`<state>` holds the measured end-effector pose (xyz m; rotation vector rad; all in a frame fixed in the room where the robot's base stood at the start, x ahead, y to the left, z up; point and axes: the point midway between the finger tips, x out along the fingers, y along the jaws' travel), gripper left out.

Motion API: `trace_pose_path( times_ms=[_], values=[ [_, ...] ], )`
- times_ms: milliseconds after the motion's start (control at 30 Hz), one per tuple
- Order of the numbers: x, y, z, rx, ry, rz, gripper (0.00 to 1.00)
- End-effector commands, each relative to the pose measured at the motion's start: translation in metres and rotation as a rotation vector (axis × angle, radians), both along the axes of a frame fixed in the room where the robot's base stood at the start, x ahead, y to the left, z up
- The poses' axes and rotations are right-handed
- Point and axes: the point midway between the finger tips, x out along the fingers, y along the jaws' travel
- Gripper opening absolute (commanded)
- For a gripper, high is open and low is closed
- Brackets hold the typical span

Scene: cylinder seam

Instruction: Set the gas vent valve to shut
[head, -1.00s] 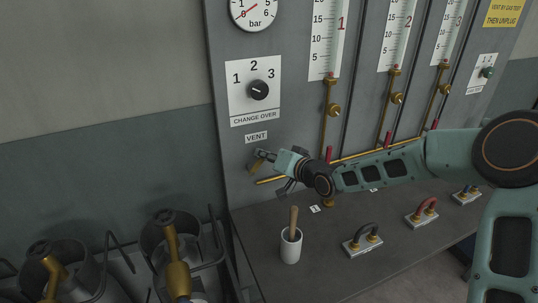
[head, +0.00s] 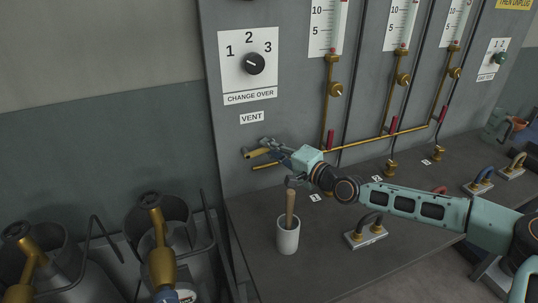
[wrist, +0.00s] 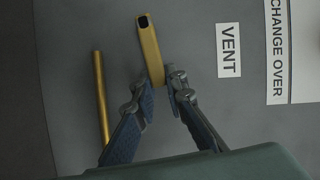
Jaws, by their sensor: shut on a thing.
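The gas vent valve's yellow lever (head: 257,153) sticks out from the grey panel below the VENT label (head: 251,118). In the head view it slants almost level, beside the end of a brass pipe (head: 266,166). My gripper (head: 272,150) is at the lever, its fingers partly hiding it. In the wrist view the lever (wrist: 149,45) runs between the two fingertips of my gripper (wrist: 161,88), which are shut on it. The brass pipe (wrist: 102,95) lies apart to the left there, and the VENT label (wrist: 229,50) is to the right. The valve's body is not clear.
The change over knob (head: 255,64) is above the label. A white cup (head: 288,236) with a wooden-handled tool stands on the bench (head: 330,260) below my wrist. A dark handle on a plate (head: 367,238) is to its right. Gas cylinders (head: 160,250) stand at lower left.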

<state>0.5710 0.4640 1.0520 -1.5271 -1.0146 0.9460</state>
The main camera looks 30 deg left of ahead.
Motion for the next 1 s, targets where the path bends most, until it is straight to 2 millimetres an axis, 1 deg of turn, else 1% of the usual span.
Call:
trace_pose_path(
  times_ms=[33,200,500,967,1000],
  values=[
    [0.0003,-0.0005,-0.0106,0.02,0.024,-0.001,0.0],
    [-0.0009,0.0004,-0.0143,0.072,0.084,0.001,0.0],
    [-0.0018,0.0011,-0.0152,0.119,0.138,0.001,0.0],
    [-0.0026,0.0018,-0.0147,0.125,0.147,0.002,0.0],
    [-0.0027,0.0018,-0.0147,0.125,0.147,0.002,0.13]
  ],
)
